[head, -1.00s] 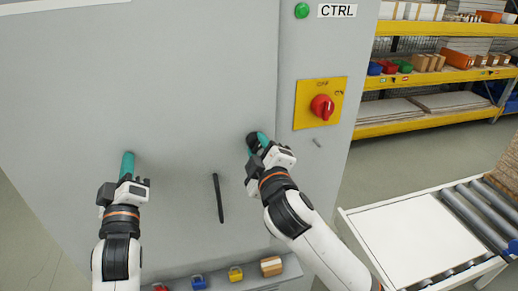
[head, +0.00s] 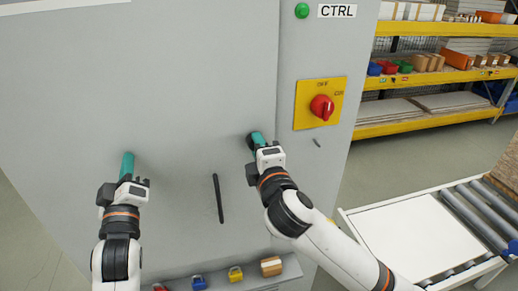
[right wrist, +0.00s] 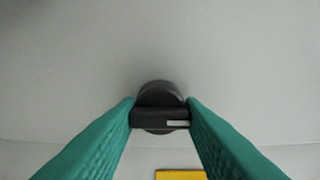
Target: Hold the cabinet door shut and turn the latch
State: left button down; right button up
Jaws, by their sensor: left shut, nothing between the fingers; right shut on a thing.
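The grey cabinet door (head: 190,70) fills the left of the head view and looks flush with the frame. A black handle bar (head: 218,198) stands upright on it between my grippers. The black latch knob (right wrist: 160,118) sits near the door's right edge; in the head view (head: 250,140) it is mostly hidden by my gripper. My right gripper (head: 256,139) is shut on the latch, with one teal finger on each side of its grip bar, as the right wrist view (right wrist: 160,116) shows. My left gripper (head: 127,160) is shut and empty, its fingertips at the door's surface; contact is hard to tell.
A red switch (head: 321,107) on a yellow plate and a green button (head: 302,10) are on the panel right of the door. A ledge (head: 215,283) with padlocks lies below. A roller conveyor (head: 420,240) stands right.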

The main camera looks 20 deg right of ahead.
jog(key=shift+d+r, duration=0.1)
jog(key=shift+r, duration=0.15)
jog(key=o, duration=0.7)
jog(key=shift+o, duration=1.4)
jog(key=shift+f, duration=0.1)
jog(key=s, duration=0.7)
jog(key=shift+s, duration=0.35)
